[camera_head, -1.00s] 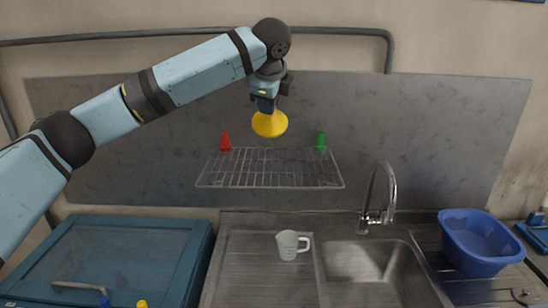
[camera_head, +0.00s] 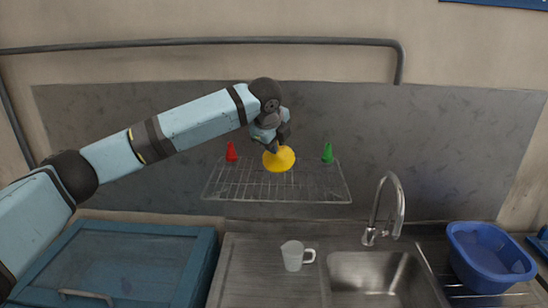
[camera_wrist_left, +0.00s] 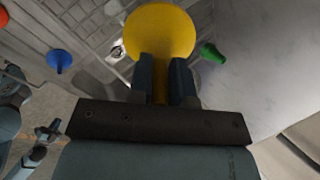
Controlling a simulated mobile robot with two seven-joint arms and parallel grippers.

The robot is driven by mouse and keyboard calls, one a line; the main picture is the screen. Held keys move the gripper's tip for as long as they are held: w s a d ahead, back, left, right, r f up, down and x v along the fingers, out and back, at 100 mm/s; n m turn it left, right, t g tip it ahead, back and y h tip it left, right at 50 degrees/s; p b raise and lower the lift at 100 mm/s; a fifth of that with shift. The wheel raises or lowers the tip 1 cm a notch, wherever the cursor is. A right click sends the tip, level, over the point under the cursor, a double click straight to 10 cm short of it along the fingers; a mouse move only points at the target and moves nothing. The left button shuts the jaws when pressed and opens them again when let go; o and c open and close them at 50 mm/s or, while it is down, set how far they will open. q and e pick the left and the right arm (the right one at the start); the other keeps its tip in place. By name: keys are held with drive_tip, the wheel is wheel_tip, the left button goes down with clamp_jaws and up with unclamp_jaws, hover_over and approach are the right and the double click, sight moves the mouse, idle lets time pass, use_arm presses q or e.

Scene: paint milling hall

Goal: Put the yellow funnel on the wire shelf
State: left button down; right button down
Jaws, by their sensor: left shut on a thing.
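The yellow funnel (camera_head: 279,159) is in my left gripper (camera_head: 273,147), wide mouth down, over the back part of the wire shelf (camera_head: 277,194). I cannot tell whether its rim touches the wires. In the left wrist view the fingers (camera_wrist_left: 165,80) are shut on the narrow stem of the yellow funnel (camera_wrist_left: 160,30). The wire shelf (camera_wrist_left: 95,38) shows behind it there.
A red funnel (camera_head: 231,153) stands at the shelf's back left, a green funnel (camera_head: 327,153) at its back right. The shelf's front is bare. Below are a white mug (camera_head: 292,256), a tap (camera_head: 397,205), a sink (camera_head: 372,275) and a blue basin (camera_head: 488,262).

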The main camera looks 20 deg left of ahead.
sight(274, 162)
use_arm(q)
wheel_tip(274, 162, down, 4)
drive_tip(key=shift+f+p, duration=0.25)
drive_tip(key=shift+p, duration=0.25)
drive_tip(key=shift+f, duration=0.4)
drive_tip(key=shift+f, duration=0.15)
drive_tip(key=c, duration=1.1)
unclamp_jaws()
drive_tip(key=shift+o, duration=0.2)
